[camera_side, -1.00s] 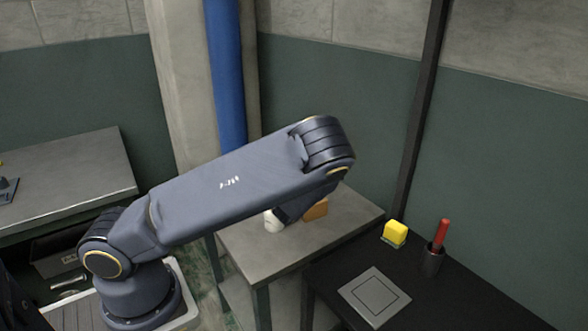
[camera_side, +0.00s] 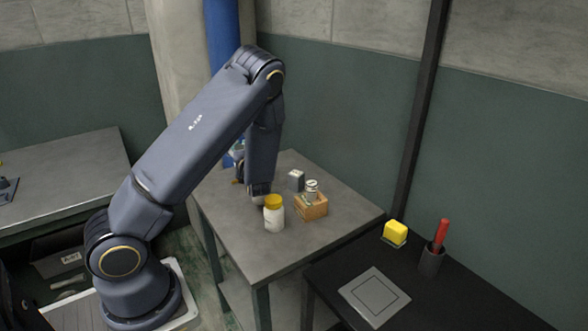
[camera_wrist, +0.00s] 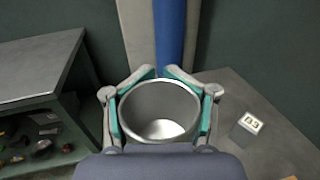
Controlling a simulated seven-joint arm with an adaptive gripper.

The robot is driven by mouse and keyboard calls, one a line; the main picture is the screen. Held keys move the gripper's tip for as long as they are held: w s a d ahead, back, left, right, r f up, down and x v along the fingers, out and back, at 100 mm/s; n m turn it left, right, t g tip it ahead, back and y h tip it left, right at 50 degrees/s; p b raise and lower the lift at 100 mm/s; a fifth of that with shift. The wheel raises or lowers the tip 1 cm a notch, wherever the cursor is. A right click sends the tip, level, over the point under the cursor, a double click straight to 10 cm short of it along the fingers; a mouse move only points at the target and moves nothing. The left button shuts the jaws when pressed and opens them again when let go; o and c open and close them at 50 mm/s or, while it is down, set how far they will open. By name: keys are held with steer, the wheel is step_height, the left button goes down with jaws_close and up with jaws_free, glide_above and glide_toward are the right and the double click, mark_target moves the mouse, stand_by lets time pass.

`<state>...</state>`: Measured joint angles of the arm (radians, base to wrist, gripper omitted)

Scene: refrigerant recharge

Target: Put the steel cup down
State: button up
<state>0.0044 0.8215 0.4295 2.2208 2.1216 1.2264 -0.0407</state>
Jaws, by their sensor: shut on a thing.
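The steel cup (camera_wrist: 160,104) is in the wrist view, its open mouth towards the camera; it looks empty. My gripper (camera_wrist: 160,77) is shut on it, with teal-padded fingers around its sides. In the side view my gripper (camera_side: 238,160) is partly hidden behind my forearm, near the back left edge of the grey table (camera_side: 300,242). The cup cannot be made out clearly there. Its underside is hidden, so I cannot tell its height over the table.
On the grey table stand a white bottle with a yellow lid (camera_side: 274,214), a wooden crate (camera_side: 312,206) holding a jar and a small grey block (camera_side: 296,180). The front is clear. A black table (camera_side: 460,295) holds a yellow block (camera_side: 395,233) and a dark cup with a red-handled tool (camera_side: 432,258).

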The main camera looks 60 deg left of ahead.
steer(key=s+g, duration=0.1)
steer(key=s+a+n+g, duration=0.1)
steer(key=s+a+f, duration=0.1)
steer(key=s, duration=0.1)
steer(key=shift+n+g+y, duration=0.3)
steer(key=shift+n+g, duration=0.1)
step_height(320, 180, down, 13)
steer(key=shift+r, duration=0.1)
steer(key=shift+f, duration=2.15)
steer(key=o, duration=1.4)
steer(key=shift+f, duration=0.15)
